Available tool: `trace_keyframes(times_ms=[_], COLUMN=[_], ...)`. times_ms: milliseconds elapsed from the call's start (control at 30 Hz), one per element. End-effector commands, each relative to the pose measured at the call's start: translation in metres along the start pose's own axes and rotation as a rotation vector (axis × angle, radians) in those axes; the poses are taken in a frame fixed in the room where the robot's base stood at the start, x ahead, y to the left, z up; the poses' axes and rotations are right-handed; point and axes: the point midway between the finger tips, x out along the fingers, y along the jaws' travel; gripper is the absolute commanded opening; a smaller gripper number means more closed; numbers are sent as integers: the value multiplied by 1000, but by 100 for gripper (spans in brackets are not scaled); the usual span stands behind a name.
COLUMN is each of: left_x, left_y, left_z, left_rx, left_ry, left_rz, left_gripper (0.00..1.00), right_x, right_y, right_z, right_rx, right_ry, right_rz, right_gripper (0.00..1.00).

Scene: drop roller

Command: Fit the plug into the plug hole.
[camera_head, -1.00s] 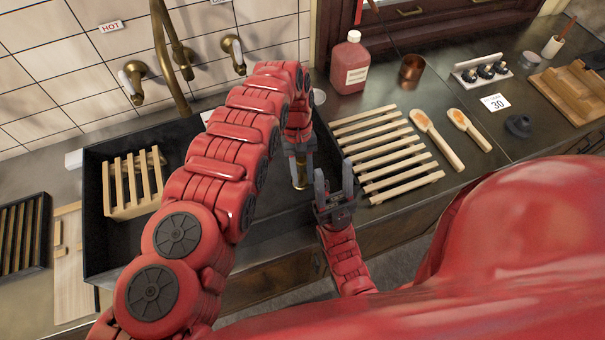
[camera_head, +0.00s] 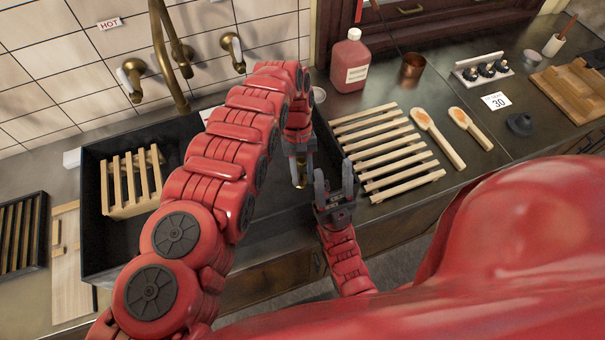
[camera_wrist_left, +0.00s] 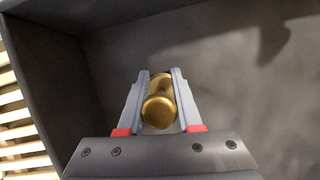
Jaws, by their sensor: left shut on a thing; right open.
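My left gripper (camera_head: 299,172) is shut on a brass plug (camera_wrist_left: 159,106), a short shiny cylinder with a rounded end. The plug lies between both fingers in the left wrist view, and part of it shows below the gripper in the head view. It is held over the right part of the dark sink (camera_head: 95,225). My right gripper (camera_head: 335,175) is open and empty near the sink's front right corner, just right of the left gripper. The plug hole does not show in either view; my left arm covers much of the sink.
A wooden rack (camera_head: 133,187) stands in the sink's left part. A slatted wooden rack (camera_head: 395,160) lies right of the sink, with two wooden spoons (camera_head: 437,138) beside it. A red bottle (camera_head: 350,62), a copper cup (camera_head: 412,67) and a dark round piece (camera_head: 520,124) stand on the counter.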

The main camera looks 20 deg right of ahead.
Motion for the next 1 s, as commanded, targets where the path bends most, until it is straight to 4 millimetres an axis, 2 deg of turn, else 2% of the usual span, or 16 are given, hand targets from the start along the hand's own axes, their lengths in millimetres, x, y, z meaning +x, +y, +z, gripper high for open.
trace_keyframes(times_ms=[633, 667, 700, 833, 1000], left_x=[1, 1, 2, 2, 2], left_y=[0, 0, 0, 0, 0], left_z=[-1, -1, -1, -1, -1], left_rx=[0, 0, 0, 0, 0], left_ry=[1, 1, 0, 0, 0], left_rz=[0, 0, 0, 0, 0], left_gripper=[0, 39, 46, 69, 69], right_x=[-4, -4, -4, -4, -4], right_y=[0, 0, 0, 0, 0], right_z=[1, 1, 1, 1, 1], right_rx=[0, 0, 0, 0, 0], right_ry=[0, 0, 0, 0, 0], right_rz=[0, 0, 0, 0, 0], right_gripper=[50, 50, 50, 50, 50])
